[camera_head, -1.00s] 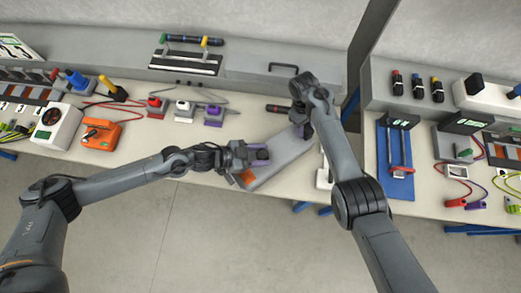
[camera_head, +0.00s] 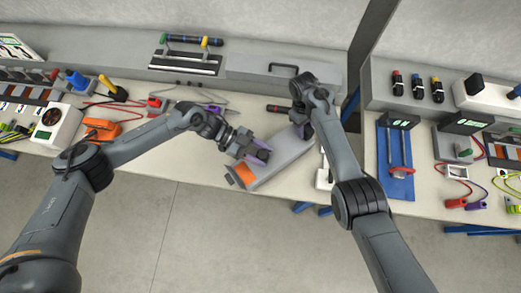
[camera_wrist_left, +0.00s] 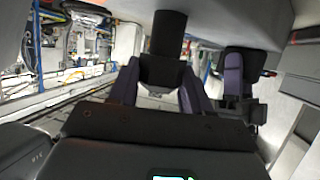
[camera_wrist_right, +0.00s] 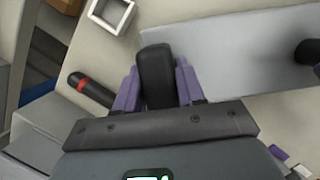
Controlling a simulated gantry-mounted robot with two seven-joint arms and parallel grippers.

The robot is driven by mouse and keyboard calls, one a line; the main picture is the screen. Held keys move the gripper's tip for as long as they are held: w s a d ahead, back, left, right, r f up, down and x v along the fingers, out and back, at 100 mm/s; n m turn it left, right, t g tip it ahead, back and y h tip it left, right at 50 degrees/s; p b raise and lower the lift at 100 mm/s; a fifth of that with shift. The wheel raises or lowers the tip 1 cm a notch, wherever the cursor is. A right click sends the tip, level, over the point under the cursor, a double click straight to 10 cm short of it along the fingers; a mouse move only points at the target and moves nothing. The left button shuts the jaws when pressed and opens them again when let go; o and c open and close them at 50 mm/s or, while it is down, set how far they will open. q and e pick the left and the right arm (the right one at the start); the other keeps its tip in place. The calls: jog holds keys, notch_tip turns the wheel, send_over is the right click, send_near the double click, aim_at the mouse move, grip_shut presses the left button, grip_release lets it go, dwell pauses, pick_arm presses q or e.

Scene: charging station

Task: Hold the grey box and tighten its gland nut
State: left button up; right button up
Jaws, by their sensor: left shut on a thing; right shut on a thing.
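The grey box (camera_head: 282,158) is a long, light-grey body lying slantwise over the front of the bench, with an orange patch (camera_head: 243,173) at its near-left end. My right gripper (camera_head: 304,130) is at its far-right end. In the right wrist view, its purple fingers are shut on a black block (camera_wrist_right: 157,75) at the edge of the box (camera_wrist_right: 240,55). My left gripper (camera_head: 256,154) is beside the box's left side. In the left wrist view, its fingers close around a black gland nut (camera_wrist_left: 165,72) with a black cylinder above it. The gland's seat is hidden.
A black-and-red tool (camera_head: 279,108) lies behind the box; it also shows in the right wrist view (camera_wrist_right: 90,90). A white socket (camera_head: 323,179) stands at the right, close to my right arm. Orange and white devices stand at the left. A blue tray (camera_head: 396,188) is further right.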

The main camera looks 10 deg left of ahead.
pick_arm(q)
jog(key=shift+d+m+g+y, duration=0.1)
jog(key=shift+m+g+y, duration=0.4)
jog(key=shift+m+g, duration=0.75)
jog(key=shift+g, duration=0.25)
jog(key=o, duration=1)
jog(key=v, duration=1.2)
